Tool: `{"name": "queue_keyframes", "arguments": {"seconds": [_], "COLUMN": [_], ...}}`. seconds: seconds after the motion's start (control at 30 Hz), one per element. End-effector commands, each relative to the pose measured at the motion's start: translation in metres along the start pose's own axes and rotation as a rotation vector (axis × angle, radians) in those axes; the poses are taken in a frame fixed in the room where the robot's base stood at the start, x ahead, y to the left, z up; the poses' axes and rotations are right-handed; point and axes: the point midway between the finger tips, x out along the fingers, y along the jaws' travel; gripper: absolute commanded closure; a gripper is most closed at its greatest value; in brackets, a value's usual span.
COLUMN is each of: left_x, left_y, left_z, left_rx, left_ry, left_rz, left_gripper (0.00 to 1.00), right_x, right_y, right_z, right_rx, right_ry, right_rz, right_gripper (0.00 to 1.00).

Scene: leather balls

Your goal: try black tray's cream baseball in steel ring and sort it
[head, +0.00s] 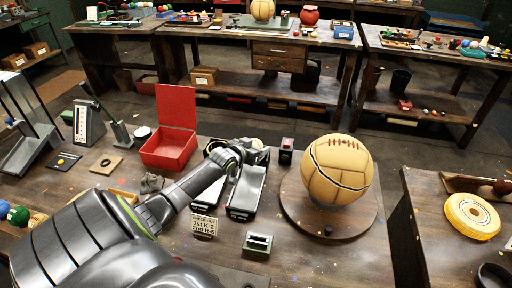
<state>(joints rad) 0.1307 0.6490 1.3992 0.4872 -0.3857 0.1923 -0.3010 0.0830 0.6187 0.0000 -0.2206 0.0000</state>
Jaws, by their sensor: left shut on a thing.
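My left arm reaches in from the lower left, and its gripper (258,152) is shut at the far end of two black trays. A small pale patch, apparently the cream baseball (256,143), shows at the fingers; most of it is hidden by the gripper. The nearer black tray (246,192) has a grey inner surface and lies just in front of the gripper. The other tray is partly covered by my arm. I cannot clearly make out the steel ring. My right gripper is not in view.
A large tan stitched ball (337,170) sits on a round wooden stand (328,217) to the right. An open red box (169,148) stands left of the trays. A small lettered sign (204,226) and a green-grey block (258,244) are in front.

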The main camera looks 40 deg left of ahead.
Motion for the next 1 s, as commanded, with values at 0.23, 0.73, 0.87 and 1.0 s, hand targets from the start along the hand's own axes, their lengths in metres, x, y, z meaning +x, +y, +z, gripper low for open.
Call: {"name": "queue_keyframes", "arguments": {"seconds": [0.23,0.73,0.87,1.0], "left_x": [0.0005,0.0004,0.0004,0.0003], "left_y": [0.0,-0.0011,-0.0013,-0.0015], "left_z": [0.0021,0.004,0.0042,0.0042], "left_rx": [-0.002,-0.002,-0.002,-0.002], "left_ry": [-0.003,-0.007,-0.007,-0.008], "left_rz": [0.0,-0.002,-0.003,-0.003], "left_gripper": [0.69,0.18,0.18,0.18], "right_x": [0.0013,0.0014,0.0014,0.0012], "right_y": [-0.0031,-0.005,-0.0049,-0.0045], "right_z": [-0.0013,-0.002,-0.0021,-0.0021], "right_rx": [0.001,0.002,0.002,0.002], "right_ry": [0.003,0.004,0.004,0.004], "right_rz": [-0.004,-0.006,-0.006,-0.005], "right_gripper": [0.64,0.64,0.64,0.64]}}
